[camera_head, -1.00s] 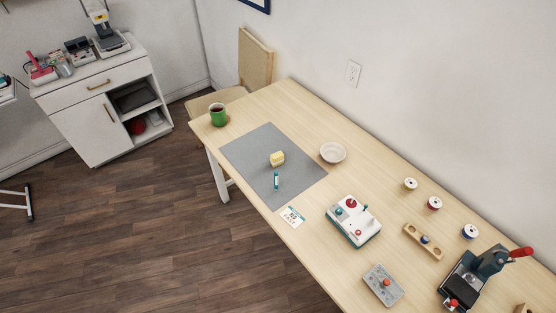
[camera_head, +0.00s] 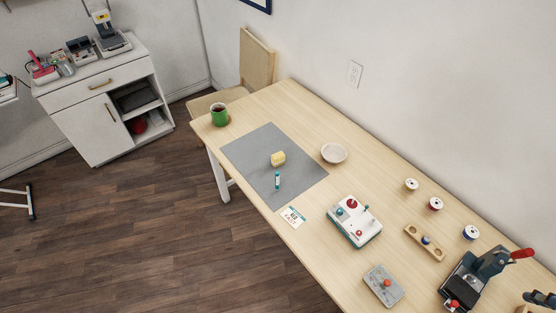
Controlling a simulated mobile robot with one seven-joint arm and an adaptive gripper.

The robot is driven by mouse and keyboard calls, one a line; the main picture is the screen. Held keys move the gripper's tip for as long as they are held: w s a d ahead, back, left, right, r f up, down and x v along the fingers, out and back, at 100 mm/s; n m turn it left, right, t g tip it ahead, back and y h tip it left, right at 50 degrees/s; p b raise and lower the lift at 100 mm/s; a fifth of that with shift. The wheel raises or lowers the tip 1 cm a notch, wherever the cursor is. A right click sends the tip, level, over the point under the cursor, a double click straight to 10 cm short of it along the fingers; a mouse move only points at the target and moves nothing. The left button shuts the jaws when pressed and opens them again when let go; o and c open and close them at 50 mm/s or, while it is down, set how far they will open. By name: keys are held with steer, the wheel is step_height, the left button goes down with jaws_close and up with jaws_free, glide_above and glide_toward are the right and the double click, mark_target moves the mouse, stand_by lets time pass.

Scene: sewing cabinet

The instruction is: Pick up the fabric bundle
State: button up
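The fabric bundle (camera_head: 278,158) looks like a small, pale yellow folded block. It rests on the grey mat (camera_head: 250,150) towards the far left part of the wooden table. A small teal and white tube (camera_head: 278,181) lies on the mat just in front of it, apart from it. A dark part at the lower right picture edge looks like the tip of my gripper (camera_head: 540,298). It is far from the bundle, and too little shows to tell whether it is open or shut.
A white machine (camera_head: 355,221), spools (camera_head: 435,204), a wooden holder (camera_head: 425,243), a grey block (camera_head: 383,286) and a dark red-handled press (camera_head: 478,275) occupy the table's right half.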

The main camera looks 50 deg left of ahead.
steer(key=w+a+f+n+g+y, duration=0.1)
steer(key=w+a+n, duration=0.1)
steer(key=w+a, duration=0.55)
steer(key=w+a+f+n+y, duration=0.15)
steer(key=w+a, duration=0.25)
steer(key=a, duration=0.6)
steer(key=w+a+n+g, duration=0.1)
steer(key=w+a+n, duration=0.2)
steer(key=w+a, duration=0.45)
steer(key=n+g+y, duration=0.2)
steer(key=n+g, duration=0.1)
steer(key=n, duration=0.6)
glide_above(279, 156)
steer(key=d, duration=0.5)
step_height(279, 156, down, 30)
steer(key=shift+s+a+r+h, duration=0.15)
steer(key=shift+s+h, duration=0.1)
steer(key=shift+s, duration=0.05)
steer(key=shift+b+x, duration=0.6)
steer(key=shift+x, duration=3.7)
